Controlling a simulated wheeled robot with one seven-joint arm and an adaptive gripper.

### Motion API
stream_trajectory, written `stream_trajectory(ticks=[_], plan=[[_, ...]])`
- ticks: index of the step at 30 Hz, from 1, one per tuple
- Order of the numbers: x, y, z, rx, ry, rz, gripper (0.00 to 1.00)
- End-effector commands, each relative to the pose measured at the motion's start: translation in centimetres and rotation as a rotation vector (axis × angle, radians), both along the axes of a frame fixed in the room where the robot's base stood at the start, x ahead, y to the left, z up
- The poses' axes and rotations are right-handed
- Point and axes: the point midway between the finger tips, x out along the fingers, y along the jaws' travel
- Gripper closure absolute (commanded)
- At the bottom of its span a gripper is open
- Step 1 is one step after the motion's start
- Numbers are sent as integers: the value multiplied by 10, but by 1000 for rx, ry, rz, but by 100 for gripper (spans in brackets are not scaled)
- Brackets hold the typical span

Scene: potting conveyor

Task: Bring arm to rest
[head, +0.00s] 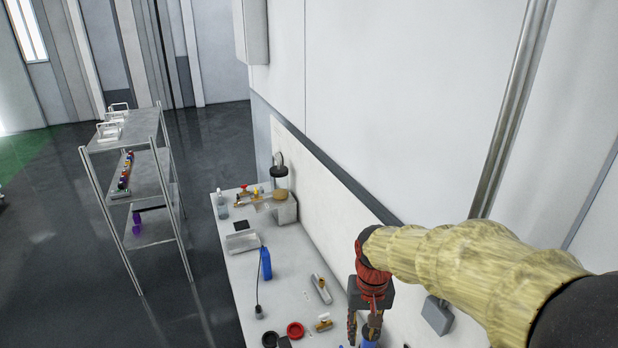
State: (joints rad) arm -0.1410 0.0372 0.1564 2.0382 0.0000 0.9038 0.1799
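My arm, in a yellowish ribbed sleeve, enters the head view from the lower right and reaches over the bench. My gripper (364,328), below a red wrist, points down near the bottom edge of the view. Its two dark reddish fingers show a narrow gap between them. A blue thing (369,344) shows right at the fingertips, cut off by the picture edge. I cannot tell whether the fingers touch it or whether it lies below them.
The white bench (232,285) runs along the wall, holding a blue bottle (266,264), a metal tray (243,241), a red ring (295,330) and small tools. A grey wall box (437,316) is right of my gripper. A shelf rack (150,190) stands left, with open floor between.

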Motion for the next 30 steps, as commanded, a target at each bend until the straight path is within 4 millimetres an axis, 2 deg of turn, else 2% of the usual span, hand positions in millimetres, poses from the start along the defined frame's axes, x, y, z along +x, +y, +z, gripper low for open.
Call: stream_trajectory(ticks=[1, 9, 18, 24, 30], plan=[[-13, -5, 8, 2, -19, 20, 74], [-75, -25, 37, 5, -115, 103, 74], [-136, -44, 55, 2, -244, 102, 74], [-164, -53, 67, -2, -354, 73, 74], [-173, -59, 87, -7, -458, 51, 74]])
